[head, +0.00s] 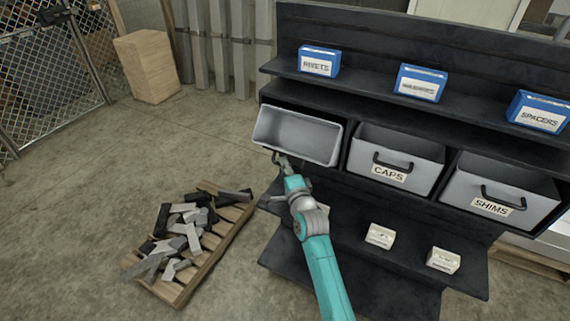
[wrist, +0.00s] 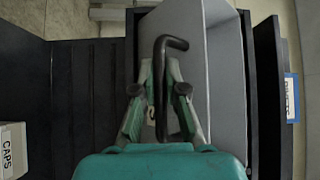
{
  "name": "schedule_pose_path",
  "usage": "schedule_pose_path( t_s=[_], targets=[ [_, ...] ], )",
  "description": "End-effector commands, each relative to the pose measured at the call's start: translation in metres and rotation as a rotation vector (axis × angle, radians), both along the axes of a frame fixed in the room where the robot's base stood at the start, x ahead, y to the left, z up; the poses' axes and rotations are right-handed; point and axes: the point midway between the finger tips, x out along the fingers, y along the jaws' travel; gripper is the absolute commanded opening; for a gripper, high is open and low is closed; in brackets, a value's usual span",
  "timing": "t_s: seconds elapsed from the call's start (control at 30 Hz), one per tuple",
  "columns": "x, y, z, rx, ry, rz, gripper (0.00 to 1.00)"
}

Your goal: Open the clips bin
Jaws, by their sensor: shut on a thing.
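The leftmost grey bin (head: 325,157) in the middle row of the dark shelf unit stands out from the shelf, with its pale, empty-looking inside showing in the head view. Its front label is mostly hidden by my gripper, so I cannot read it whole. My gripper (head: 282,161) is at its front, shut on the black handle. In the wrist view the bent black handle (wrist: 174,43) runs between the two fingers of my gripper (wrist: 160,88). The bin's grey wall (wrist: 226,80) is right behind it.
The CAPS bin (head: 417,158) and SHIMS bin (head: 530,211) sit to the right in the same row. Blue boxes, including RIVETS (head: 319,61), stand on the shelf above. A wooden pallet (head: 228,232) with metal offcuts lies on the floor at left. Floor between is clear.

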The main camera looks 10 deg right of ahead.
Motion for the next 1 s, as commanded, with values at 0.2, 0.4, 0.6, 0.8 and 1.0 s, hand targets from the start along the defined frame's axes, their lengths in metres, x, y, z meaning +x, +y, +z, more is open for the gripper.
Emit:
schedule_pose_path(
  t_s=[0.2, 0.4, 0.6, 0.8, 1.0],
  targets=[
    [0.0, 0.0, -0.001, 0.001, 0.002, 0.0, 0.0],
    [0.0, 0.0, -0.001, 0.0, 0.001, 0.0, 0.33],
    [0.0, 0.0, 0.0, 0.0, 0.001, 0.0, 0.37],
    [-0.004, -0.001, -0.001, 0.0, 0.001, 0.0, 0.37],
    [-0.027, -0.004, -0.002, 0.0, 0.002, 0.0, 0.37]
  ],
)
